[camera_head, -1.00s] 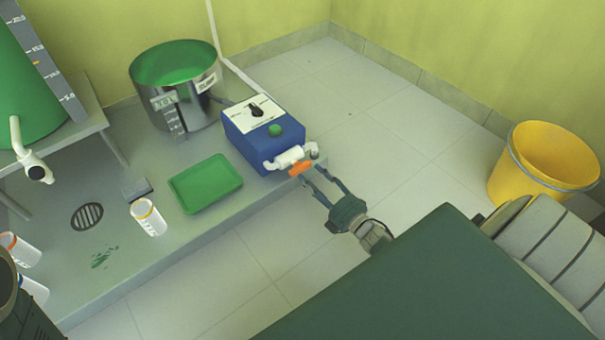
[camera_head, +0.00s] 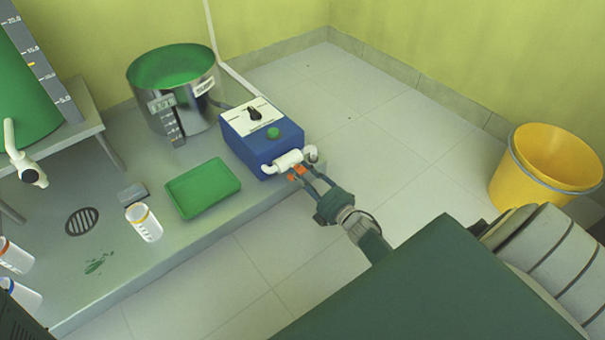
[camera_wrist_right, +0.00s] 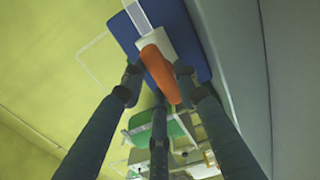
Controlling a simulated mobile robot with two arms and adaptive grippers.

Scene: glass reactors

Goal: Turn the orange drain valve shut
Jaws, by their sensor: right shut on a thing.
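The orange drain valve handle (camera_head: 297,173) sits on the white pipe fitting (camera_head: 288,161) at the front of a blue box (camera_head: 262,150) on the bench. My right gripper (camera_head: 305,177) reaches it from the lower right and is shut on the handle. In the right wrist view the orange handle (camera_wrist_right: 158,72) lies between the fingertips (camera_wrist_right: 158,80), with the white fitting and blue box behind it. The fingers cover part of the handle in the head view. My left gripper does not show.
The blue box carries a dark knob (camera_head: 254,113) and a green button (camera_head: 273,133). A green tray (camera_head: 203,188), a white bottle (camera_head: 146,224) and a steel pot (camera_head: 172,95) stand on the bench. A yellow bucket (camera_head: 505,180) stands right. Floor between is clear.

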